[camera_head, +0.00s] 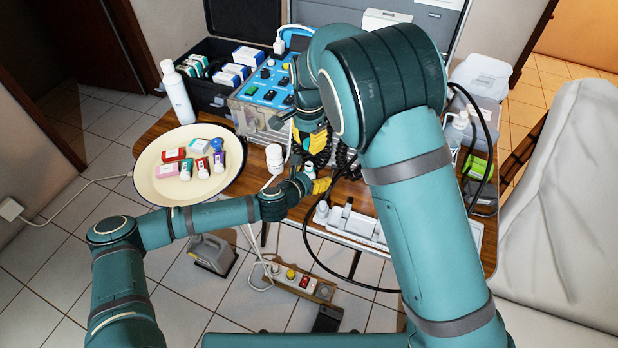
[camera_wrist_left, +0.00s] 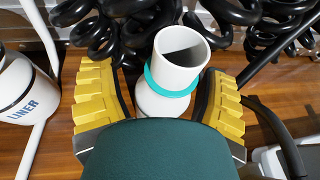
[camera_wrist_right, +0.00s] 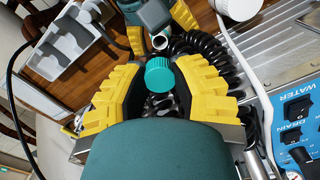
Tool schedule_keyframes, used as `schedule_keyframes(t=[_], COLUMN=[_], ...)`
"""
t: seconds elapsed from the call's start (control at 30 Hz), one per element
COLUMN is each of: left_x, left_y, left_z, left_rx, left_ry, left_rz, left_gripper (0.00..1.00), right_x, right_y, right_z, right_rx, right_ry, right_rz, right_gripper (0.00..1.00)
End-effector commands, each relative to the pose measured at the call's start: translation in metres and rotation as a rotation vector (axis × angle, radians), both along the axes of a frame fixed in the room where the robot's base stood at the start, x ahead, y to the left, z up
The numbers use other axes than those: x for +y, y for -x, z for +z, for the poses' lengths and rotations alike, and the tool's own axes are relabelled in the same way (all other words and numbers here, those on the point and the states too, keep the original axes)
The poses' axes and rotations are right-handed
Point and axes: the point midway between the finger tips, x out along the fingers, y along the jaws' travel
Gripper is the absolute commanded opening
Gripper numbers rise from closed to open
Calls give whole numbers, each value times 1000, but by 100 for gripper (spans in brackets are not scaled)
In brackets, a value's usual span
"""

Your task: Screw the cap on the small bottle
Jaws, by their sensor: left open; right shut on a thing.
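The small bottle is white with a teal ring below its open, uncapped mouth; in the left wrist view it (camera_wrist_left: 178,75) stands between my left gripper's yellow fingers (camera_wrist_left: 165,95). The fingers are open around it, with a gap on the left side. In the head view the bottle (camera_head: 309,171) is small beside my left gripper (camera_head: 313,177). The teal cap (camera_wrist_right: 160,76) is held between the yellow fingers of my right gripper (camera_wrist_right: 162,88). In the right wrist view the bottle mouth (camera_wrist_right: 160,42) shows beyond the cap, apart from it. In the head view my right arm hides the cap.
A white bottle labelled LINER (camera_wrist_left: 28,85) stands left of my left gripper. Black coiled hoses (camera_wrist_left: 120,35) lie close behind the small bottle. A blue-topped dental unit (camera_head: 268,92), a round cream tray (camera_head: 150,190) and a grey-white holder (camera_head: 352,226) surround the work spot on the wooden table.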

Motion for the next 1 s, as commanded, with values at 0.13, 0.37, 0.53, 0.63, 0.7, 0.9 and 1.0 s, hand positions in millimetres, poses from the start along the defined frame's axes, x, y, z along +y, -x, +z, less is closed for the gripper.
schedule_keyframes(t=[0.13, 0.37, 0.53, 0.63, 0.7, 0.9, 1.0], left_x=[0, 0, 0, 0, 0, 0, 0], left_y=[0, 0, 0, 0, 0, 0, 0], left_z=[0, 0, 0, 0, 0, 0, 0], left_rx=[0, 0, 0, 0, 0, 0, 0], left_ry=[0, 0, 0, 0, 0, 0, 0], left_rz=[0, 0, 0, 0, 0, 0, 0], left_gripper=[26, 0, 0, 0, 0, 0, 0], right_x=[0, 0, 0, 0, 1, 5, 7], right_y=[0, 0, 0, 0, 2, 9, 12], right_z=[0, 0, 0, 0, -5, -31, -43], right_rx=[0, 0, 0, 0, -1, -15, -23], right_ry=[0, 0, 0, 0, 2, 12, 16], right_rz=[0, 0, 0, 0, 0, 0, 0], right_gripper=[16, 16, 16, 16, 16, 16, 17])
